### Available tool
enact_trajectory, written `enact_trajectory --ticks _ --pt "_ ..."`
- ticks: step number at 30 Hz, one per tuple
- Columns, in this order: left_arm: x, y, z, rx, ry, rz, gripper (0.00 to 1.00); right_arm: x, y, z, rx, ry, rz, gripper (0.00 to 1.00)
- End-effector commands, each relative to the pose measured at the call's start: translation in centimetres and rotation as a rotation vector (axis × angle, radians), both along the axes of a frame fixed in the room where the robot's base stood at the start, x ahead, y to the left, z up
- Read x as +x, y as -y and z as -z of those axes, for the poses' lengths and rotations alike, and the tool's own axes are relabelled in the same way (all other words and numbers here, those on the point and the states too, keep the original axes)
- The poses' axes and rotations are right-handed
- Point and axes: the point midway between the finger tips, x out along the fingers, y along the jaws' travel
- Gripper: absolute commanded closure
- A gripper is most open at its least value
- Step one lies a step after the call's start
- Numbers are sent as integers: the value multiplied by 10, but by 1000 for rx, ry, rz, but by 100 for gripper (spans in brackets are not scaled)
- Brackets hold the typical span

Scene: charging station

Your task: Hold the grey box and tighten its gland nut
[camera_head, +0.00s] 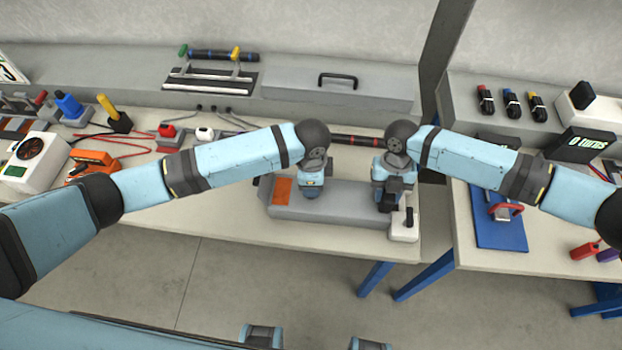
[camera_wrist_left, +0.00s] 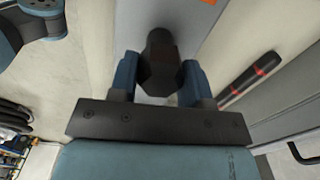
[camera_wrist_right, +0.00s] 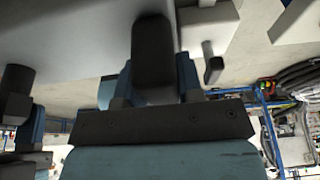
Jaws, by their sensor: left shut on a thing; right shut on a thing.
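The long grey box (camera_head: 345,208) lies on the near edge of the bench, with an orange label (camera_head: 281,191) at its left. My right gripper (camera_head: 388,206) is over the box's right end. In the right wrist view it is shut on a black, round-topped block (camera_wrist_right: 153,50) at the box. The fingers hide the lower parts of both pieces, and I cannot tell how tight the nut is.
A white block with a black lever (camera_head: 404,226) stands at the box's right end. A black and red rod (camera_head: 357,140) lies behind the arms. A gap separates this bench from the right bench, which carries a blue plate (camera_head: 489,230). Tools and cables crowd the far left.

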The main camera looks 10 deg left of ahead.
Motion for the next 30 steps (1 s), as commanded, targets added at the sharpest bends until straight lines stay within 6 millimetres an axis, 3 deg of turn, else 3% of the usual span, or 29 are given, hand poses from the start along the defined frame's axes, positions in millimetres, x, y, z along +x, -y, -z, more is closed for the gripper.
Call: enact_trajectory --ticks 5,6,9,20,23,30 --pt "0 0 0 -1 0 -1 80 0 0 0 -1 0 2 85" --pt "0 0 0 -1 0 -1 52 0 0 0 -1 0 2 85" --pt "0 0 0 -1 0 -1 30 0 0 0 -1 0 2 85" --pt "1 0 -5 -1 1 -2 30 0 0 0 0 0 1 85" --pt "1 0 -18 -3 3 -2 30 0 0 0 0 0 1 85" --pt "1 0 -69 -3 4 0 30 0 0 0 0 0 1 85"
